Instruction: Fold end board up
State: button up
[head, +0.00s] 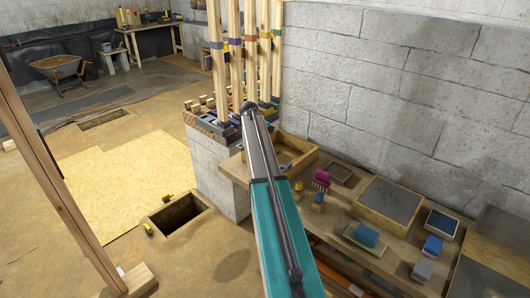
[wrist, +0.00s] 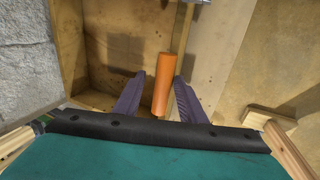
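In the wrist view my gripper (wrist: 160,78) shows two dark purple fingers spread apart. An orange cylinder (wrist: 162,88), like a handle, stands between them, with a narrow gap at the left finger and the right finger very close to it. A thin wooden strip (wrist: 183,28) runs up from behind it. Pale wooden boards (wrist: 217,50) and a brown wooden panel (wrist: 112,40) lie beyond; I cannot tell which is the end board. In the head view my teal arm reaches toward the block pier, and the gripper is hidden.
Upright timber posts (head: 234,60) rise above the block pier (head: 216,170). A wooden bench (head: 335,212) along the wall holds a shallow wooden tray (head: 306,158), brushes, blue sponges and grey slabs. A square floor pit (head: 178,214) opens left of the pier. A slanted timber (head: 50,180) stands at left.

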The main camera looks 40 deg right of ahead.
jog(key=b+v, duration=0.3)
jog(key=v, duration=1)
jog(key=shift+r, duration=0.4)
jog(key=shift+a, duration=0.15)
